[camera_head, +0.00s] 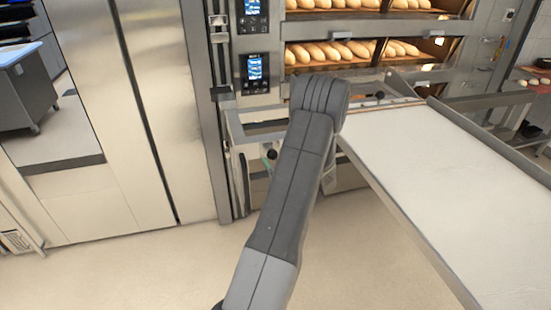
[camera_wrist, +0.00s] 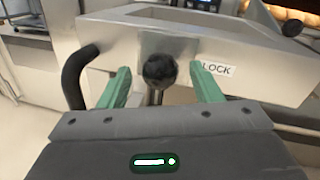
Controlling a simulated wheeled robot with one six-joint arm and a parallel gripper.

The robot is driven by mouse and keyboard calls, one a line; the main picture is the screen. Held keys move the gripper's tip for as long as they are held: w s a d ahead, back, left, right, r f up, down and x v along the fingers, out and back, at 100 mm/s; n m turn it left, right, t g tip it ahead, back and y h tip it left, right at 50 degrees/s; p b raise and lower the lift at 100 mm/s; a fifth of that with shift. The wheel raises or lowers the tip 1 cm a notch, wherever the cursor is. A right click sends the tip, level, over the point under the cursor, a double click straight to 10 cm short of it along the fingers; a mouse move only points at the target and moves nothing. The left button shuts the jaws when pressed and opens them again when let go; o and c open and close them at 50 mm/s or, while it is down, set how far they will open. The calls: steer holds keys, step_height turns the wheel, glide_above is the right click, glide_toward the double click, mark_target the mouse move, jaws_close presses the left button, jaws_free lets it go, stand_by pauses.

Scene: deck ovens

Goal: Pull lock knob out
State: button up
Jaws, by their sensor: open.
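The lock knob (camera_wrist: 160,68) is a black ball on a short metal stem. In the wrist view it stands out from a bare metal panel (camera_wrist: 150,48), just left of a white label (camera_wrist: 217,69) reading LOCK. My gripper (camera_wrist: 162,75) is open, with one green finger on each side of the knob. Gaps show between the knob and both fingers, and nothing is held. In the head view my arm covers most of this spot, and the gripper is largely hidden behind it.
A black curved handle (camera_wrist: 78,75) is close to the left finger. In the head view, a long white loader belt (camera_head: 455,195) lies to the right of my arm. Bread loaves (camera_head: 330,52) fill the lit oven decks behind. The floor (camera_head: 150,270) at front left is clear.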

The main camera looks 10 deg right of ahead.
steer(key=shift+c, duration=0.2)
jaws_close()
steer(key=shift+s+f+b, duration=0.2)
steer(key=shift+s+b, duration=0.3)
steer(key=shift+b, duration=0.2)
steer(key=shift+s+r+b, duration=0.1)
steer(key=shift+s+b, duration=0.45)
steer(key=shift+s, duration=0.2)
steer(key=shift+o, duration=0.2)
jaws_free()
steer(key=shift+s, duration=0.15)
steer(key=b+v, duration=0.3)
steer(key=v, duration=1)
steer(key=shift+s+d, duration=0.15)
steer(key=shift+s, duration=0.2)
